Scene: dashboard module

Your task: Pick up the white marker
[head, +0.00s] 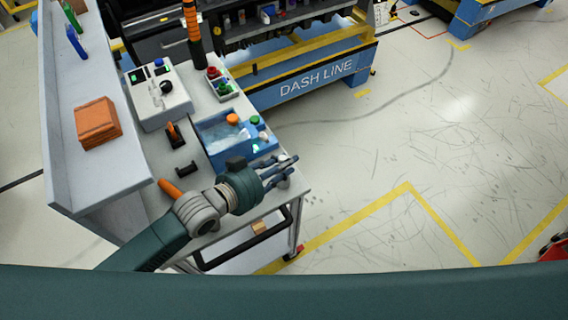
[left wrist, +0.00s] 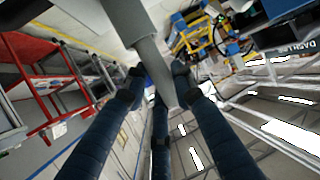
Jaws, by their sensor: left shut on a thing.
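My left gripper (head: 286,171) is at the front right corner of the cart top, its dark blue fingers pointing right. In the left wrist view the fingers (left wrist: 160,110) close around a pale grey-white, tapered stick (left wrist: 150,62), which looks like the white marker. It runs from the top of that view down between the fingers. In the head view the fingers mostly hide it, and only a small pale patch shows by the fingertips. My right gripper is not in view.
A white control box (head: 158,98), an orange-handled tool (head: 174,133) and a black holder (head: 181,168) are on the cart. A shelf with orange blocks (head: 98,121) rises left. Open floor lies right.

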